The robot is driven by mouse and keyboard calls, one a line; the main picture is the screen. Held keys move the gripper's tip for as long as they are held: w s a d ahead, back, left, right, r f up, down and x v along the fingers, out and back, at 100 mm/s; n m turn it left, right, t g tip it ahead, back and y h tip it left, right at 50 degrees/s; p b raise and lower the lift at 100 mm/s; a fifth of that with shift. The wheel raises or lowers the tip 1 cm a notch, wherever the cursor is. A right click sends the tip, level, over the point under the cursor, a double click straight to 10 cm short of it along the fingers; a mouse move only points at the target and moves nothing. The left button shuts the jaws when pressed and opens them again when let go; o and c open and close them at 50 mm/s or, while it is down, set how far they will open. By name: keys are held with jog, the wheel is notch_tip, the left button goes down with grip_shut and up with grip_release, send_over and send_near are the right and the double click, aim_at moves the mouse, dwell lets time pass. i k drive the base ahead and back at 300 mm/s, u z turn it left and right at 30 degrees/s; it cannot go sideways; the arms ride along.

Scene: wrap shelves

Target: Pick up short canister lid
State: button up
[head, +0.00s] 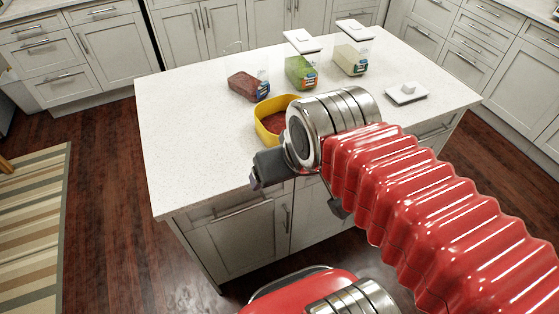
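A white square lid (404,95) with a raised knob lies flat on the right part of the white island top. A short clear canister (249,86) with dark red contents stands at the left of the row, with no lid on it. My gripper (262,178) is the dark part near the front edge of the island, left of the lid and well apart from it. Its fingers are small and partly hidden by my arm, so I cannot tell whether it is open.
A yellow bowl (273,121) with red contents stands just behind my gripper, partly hidden by my arm. Two lidded canisters, one green (301,73) and one beige (351,61), stand at the back. The island's left side (190,130) is clear.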

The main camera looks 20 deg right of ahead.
aim_at(396, 93)
jog(key=z, duration=1.15)
jog(key=k, duration=0.9)
jog(key=z, duration=0.35)
jog(key=i, duration=0.8)
jog(key=u, duration=0.05)
